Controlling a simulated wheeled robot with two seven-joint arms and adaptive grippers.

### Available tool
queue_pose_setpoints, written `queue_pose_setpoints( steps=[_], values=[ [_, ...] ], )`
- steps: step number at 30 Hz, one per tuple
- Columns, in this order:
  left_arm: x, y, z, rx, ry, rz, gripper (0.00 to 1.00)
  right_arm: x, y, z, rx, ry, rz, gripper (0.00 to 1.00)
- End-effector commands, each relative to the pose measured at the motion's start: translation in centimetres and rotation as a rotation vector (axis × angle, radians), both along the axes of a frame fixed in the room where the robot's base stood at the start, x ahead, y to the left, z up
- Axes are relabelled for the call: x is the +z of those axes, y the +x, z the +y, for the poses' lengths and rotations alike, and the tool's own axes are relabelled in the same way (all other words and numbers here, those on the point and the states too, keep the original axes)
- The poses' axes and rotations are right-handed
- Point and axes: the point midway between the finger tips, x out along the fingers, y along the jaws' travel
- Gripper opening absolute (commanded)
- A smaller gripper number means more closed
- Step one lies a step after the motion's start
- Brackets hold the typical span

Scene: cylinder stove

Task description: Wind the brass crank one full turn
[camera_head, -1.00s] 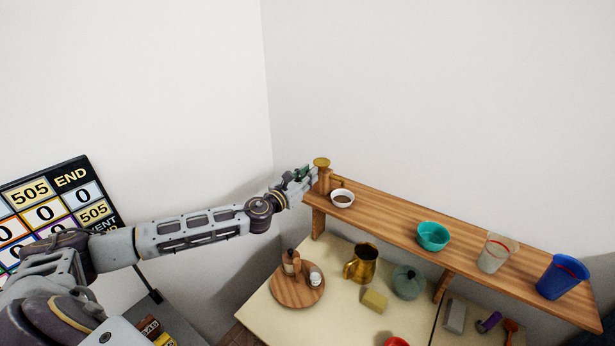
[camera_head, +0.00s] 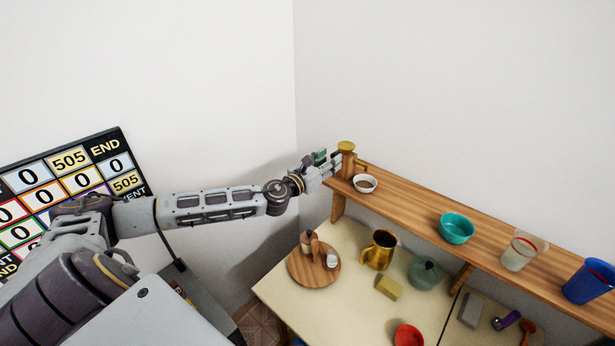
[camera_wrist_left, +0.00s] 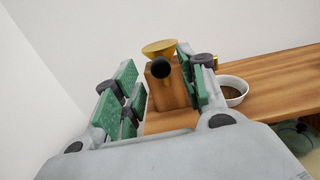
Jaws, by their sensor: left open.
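A wooden grinder (camera_head: 347,168) with a brass cup-shaped top (camera_head: 346,146) stands at the left end of the wooden shelf. A brass bar (camera_head: 361,164) sticks out on its right side. In the left wrist view a round black knob (camera_wrist_left: 162,69) faces the camera in front of the grinder's wooden body (camera_wrist_left: 172,97), with brass showing behind the knob. My left gripper (camera_head: 328,161) is beside the grinder, on its left in the head view. In the left wrist view its open green-padded fingers stand either side of the knob (camera_wrist_left: 160,85); contact is not visible. My right gripper is out of view.
A white bowl (camera_head: 365,183) of brown contents sits close right of the grinder on the shelf (camera_head: 405,204). A teal bowl (camera_head: 457,228) and cups stand farther right. Below is a counter with a round wooden board (camera_head: 300,272) and brass jug (camera_head: 380,250). Walls rise behind.

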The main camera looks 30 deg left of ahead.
Motion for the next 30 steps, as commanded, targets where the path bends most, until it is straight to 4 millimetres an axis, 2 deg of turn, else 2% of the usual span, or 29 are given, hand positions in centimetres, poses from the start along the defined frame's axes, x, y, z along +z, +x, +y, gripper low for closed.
queue_pose_setpoints(
  steps=[30],
  values=[
    [-0.2, -6.6, 0.9, 0.000, 0.004, 0.004, 0.42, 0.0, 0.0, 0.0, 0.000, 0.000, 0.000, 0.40]
  ],
)
